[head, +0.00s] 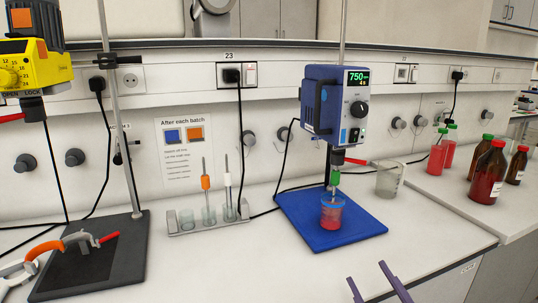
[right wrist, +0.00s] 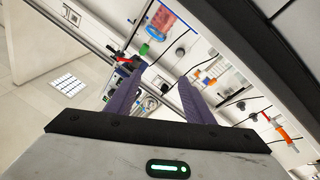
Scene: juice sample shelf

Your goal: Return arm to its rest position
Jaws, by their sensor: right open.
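My right gripper (head: 366,271) shows at the bottom edge of the head view, in front of the bench edge. Its two purple fingers are apart with nothing between them. In the right wrist view the same gripper (right wrist: 162,73) is open and empty, and the room appears tilted beyond it. The fingers appear clear of the blue stirrer base (head: 345,238) and touch nothing that I can see. The rest of the right arm is out of the head view. My left gripper is not in view.
A blue overhead stirrer (head: 335,105) stands above a beaker of red liquid (head: 331,213). A glass beaker (head: 388,180) and red bottles (head: 487,172) are to the right. A rack (head: 208,227) is left of the base.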

